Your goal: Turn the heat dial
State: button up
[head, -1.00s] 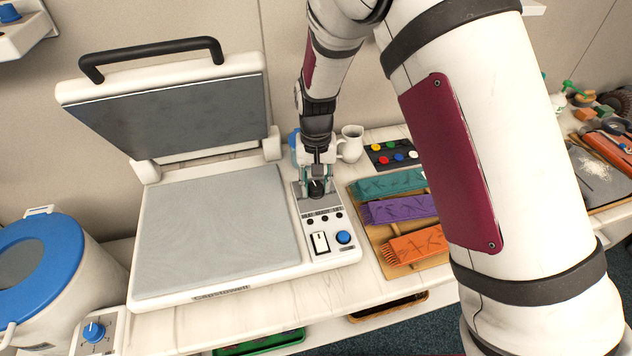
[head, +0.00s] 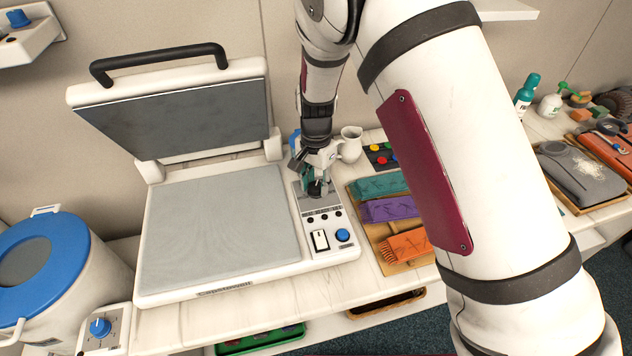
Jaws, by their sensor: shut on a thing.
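The heat press (head: 222,225) stands open on the white counter, its grey upper plate tilted back. Its control panel (head: 325,212) is along the right side. My gripper (head: 318,189) points down at the far end of this panel. It is shut on a dark dial (head: 319,189), mostly hidden by the fingers. Nearer on the panel are small black knobs, a white rocker switch (head: 320,240) and a blue button (head: 343,235).
A wooden tray (head: 385,254) with teal, purple and orange pieces lies right of the press. A white mug (head: 351,143) stands behind my gripper. A blue-lidded pot (head: 46,262) and a box with a blue knob (head: 100,328) are at left. My arm covers the right middle.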

aim_at(315, 185)
dwell(0.5)
jog(key=o, duration=1.2)
notch_tip(315, 185, up, 12)
